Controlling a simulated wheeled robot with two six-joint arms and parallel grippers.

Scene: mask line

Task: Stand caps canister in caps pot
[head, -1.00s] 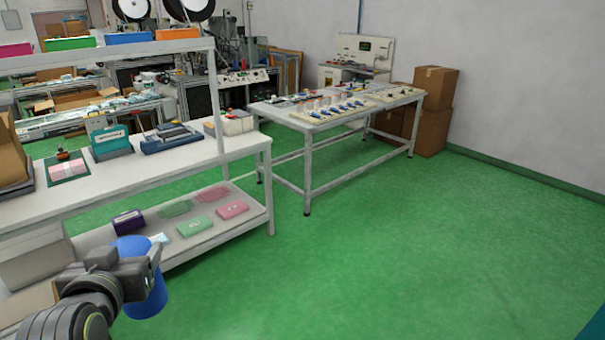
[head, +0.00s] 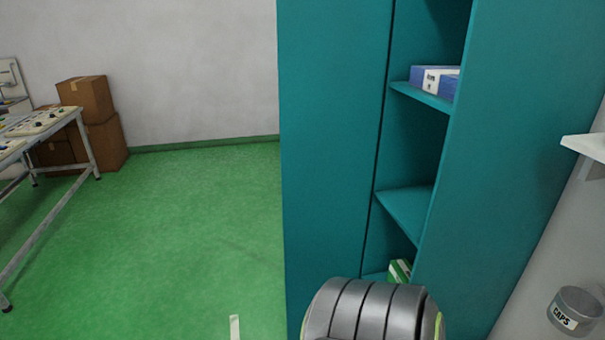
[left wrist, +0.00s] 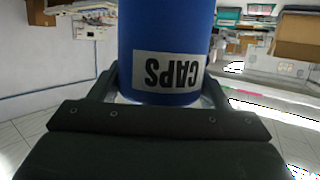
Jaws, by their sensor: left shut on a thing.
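The caps canister (left wrist: 165,35) is a blue cylinder with a white label reading CAPS, upside down in the left wrist view. My left gripper (left wrist: 160,95) is shut on it, one finger on each side. The canister and left gripper are outside the head view. A grey round pot (head: 577,312) with a CAPS label, the caps pot, is at the lower right edge of the head view. Part of it is cut off by the frame, and its inside is hard to see. A grey arm link of mine shows at the bottom of the head view; my right gripper is not visible.
A tall teal cabinet (head: 335,150) with open shelves stands between the open green floor (head: 200,210) and the pot. A white shelf (head: 587,146) juts from the right. A work table (head: 45,122) and cardboard boxes (head: 88,98) are at left.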

